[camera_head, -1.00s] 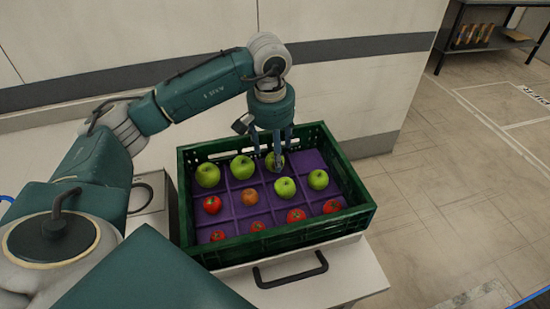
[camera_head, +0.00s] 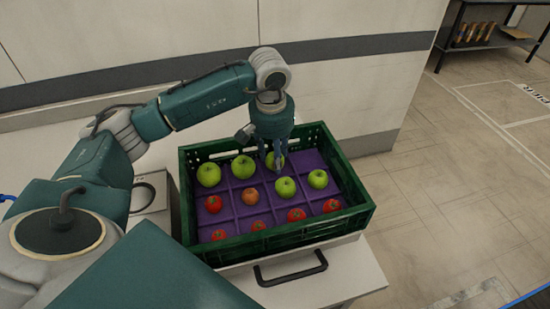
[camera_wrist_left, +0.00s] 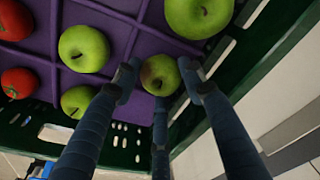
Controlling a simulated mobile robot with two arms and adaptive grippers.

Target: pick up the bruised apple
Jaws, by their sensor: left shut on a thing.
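The bruised apple (camera_wrist_left: 160,72) is green with a brownish patch and lies between the fingers in the left wrist view. In the head view this apple (camera_head: 270,161) is in the back row of the crate, partly hidden by the fingers. My left gripper (camera_wrist_left: 160,84) is shut on it, with fingers on its sides. In the head view my left gripper (camera_head: 275,167) points straight down into the crate from above. I cannot tell whether the apple still touches the purple liner. My right gripper is not in view.
The green crate (camera_head: 364,212) has a purple divided liner (camera_head: 233,211) with several green apples (camera_head: 285,187) and red fruits (camera_head: 297,215). A green apple (camera_wrist_left: 84,48) lies close to the fingers. The crate's back wall is near the gripper. A wall stands behind.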

